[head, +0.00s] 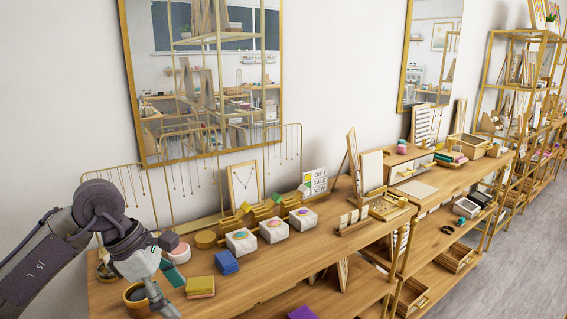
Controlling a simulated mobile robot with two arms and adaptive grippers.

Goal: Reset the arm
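My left arm comes in from the left edge over the near left end of the wooden display table (255,290). My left gripper (163,303) points down beside a dark round pot (136,296) near the table's front edge. The finger gap is too small and too hidden to tell whether it is open or shut, and I see nothing clearly held in it. A teal piece (173,275) shows just right of the wrist; I cannot tell whether they touch. My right gripper is not in view.
Yellow blocks (200,287) and a blue block (227,262) lie right of the gripper. White boxes (241,241) stand behind. Gold necklace racks (290,150) and a large mirror (205,75) line the wall. The grey floor (520,260) at right is clear.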

